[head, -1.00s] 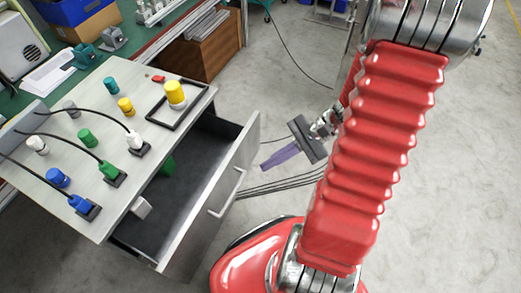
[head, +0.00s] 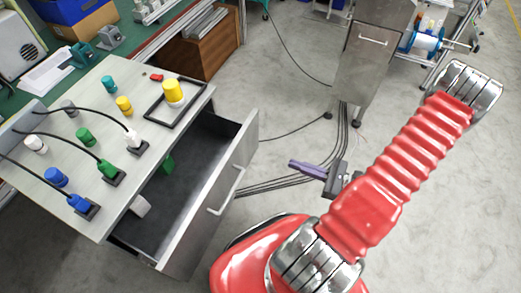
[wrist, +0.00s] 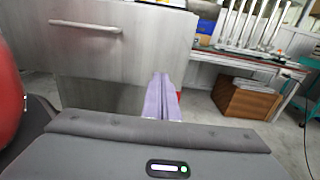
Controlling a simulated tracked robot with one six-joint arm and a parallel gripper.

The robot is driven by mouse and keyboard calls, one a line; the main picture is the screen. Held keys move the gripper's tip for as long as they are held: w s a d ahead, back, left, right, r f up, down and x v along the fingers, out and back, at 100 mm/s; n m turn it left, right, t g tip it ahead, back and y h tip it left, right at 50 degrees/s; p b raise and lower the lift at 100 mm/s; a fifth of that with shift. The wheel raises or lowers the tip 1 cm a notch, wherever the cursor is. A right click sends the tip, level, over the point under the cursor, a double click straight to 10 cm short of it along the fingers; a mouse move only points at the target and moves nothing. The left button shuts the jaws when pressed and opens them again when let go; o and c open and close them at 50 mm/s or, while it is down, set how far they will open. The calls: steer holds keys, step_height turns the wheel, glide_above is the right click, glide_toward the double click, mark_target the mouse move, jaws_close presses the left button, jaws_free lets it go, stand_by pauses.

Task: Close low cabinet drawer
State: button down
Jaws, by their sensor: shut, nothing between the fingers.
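The low cabinet (head: 60,180) stands at the left of the head view. Its drawer (head: 215,195) is pulled well out, with a bar handle (head: 226,192) on its grey front. A green object (head: 168,163) and a white block (head: 140,206) are inside the drawer. My gripper (head: 292,164) has purple fingers, shut and empty. It is to the right of the drawer front, apart from it in the head view. In the wrist view the fingers (wrist: 160,97) point toward the drawer front (wrist: 120,45), near its lower right part, with the handle (wrist: 86,27) at upper left.
Plugs, cables and coloured knobs cover the cabinet top. A brown wooden box (head: 208,50) stands behind it, under the green bench. A metal cabinet (head: 365,55) stands at the back. Cables (head: 300,178) lie on the floor right of the drawer.

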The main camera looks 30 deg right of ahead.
mark_target(250, 148)
stand_by(0.4)
steer(key=shift+x, duration=6.95)
steer(key=shift+w+d, duration=0.1)
